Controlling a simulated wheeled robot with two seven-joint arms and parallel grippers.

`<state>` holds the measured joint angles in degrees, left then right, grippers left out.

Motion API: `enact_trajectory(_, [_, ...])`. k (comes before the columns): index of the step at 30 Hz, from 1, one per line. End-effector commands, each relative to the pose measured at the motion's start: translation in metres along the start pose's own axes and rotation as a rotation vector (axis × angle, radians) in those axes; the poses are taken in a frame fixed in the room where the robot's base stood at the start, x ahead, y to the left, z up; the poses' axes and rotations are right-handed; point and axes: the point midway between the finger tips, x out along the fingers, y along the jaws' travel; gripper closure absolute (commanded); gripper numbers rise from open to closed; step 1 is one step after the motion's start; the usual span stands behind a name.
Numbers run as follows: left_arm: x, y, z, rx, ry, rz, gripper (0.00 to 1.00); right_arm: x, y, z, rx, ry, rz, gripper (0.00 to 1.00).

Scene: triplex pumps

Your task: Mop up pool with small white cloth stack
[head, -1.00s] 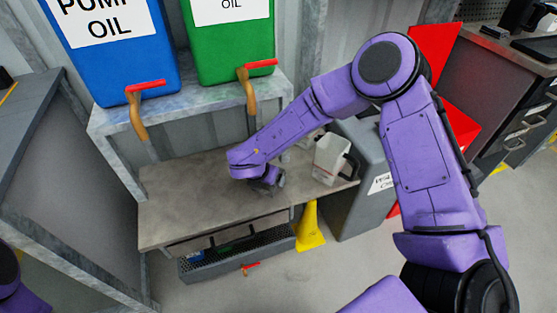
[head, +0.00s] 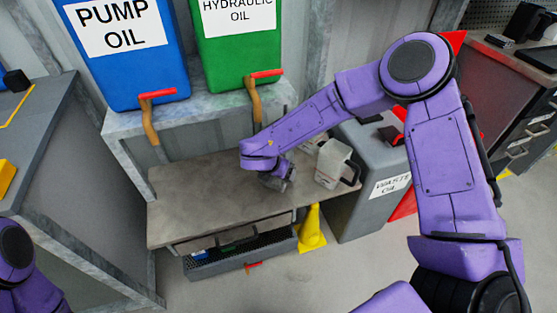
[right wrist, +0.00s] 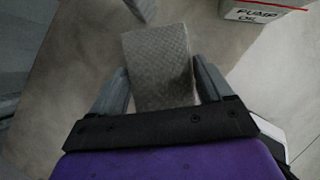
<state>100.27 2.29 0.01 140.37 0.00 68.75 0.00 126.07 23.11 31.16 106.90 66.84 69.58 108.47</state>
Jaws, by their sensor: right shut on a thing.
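My right gripper (head: 277,181) is low over the grey-brown bench top (head: 205,195), left of the white jug. In the right wrist view its two fingers (right wrist: 160,85) are shut on the small white cloth stack (right wrist: 158,62), which looks grey and textured in the shade. The stack sticks out beyond the fingertips. In the head view the gripper and arm hide the stack. I cannot make out a clear edge of the pool on the bench, and cannot tell whether the cloth touches the surface. Of my left arm only a purple part shows at the lower left; its gripper is out of view.
A white jug (head: 333,163) stands at the bench's right end, beside the grey waste oil bin (head: 372,160). Blue (head: 125,50) and green (head: 237,45) oil tanks with red-handled taps stand on a shelf behind. A yellow cone (head: 312,228) stands below. The bench's left part is clear.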

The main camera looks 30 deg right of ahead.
Motion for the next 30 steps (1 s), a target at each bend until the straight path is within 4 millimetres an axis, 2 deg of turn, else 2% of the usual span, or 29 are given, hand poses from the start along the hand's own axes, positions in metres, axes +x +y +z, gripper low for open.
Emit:
enact_trajectory(15, [-0.021, -0.002, -0.009, 0.0, 0.0, 0.0, 1.0, -0.029, 0.004, 0.014, -0.006, 0.0, 0.005, 0.58])
enact_trajectory(30, [-0.021, -0.002, -0.009, 0.0, 0.0, 0.0, 1.0, -0.029, 0.005, 0.014, -0.008, 0.0, 0.005, 0.58])
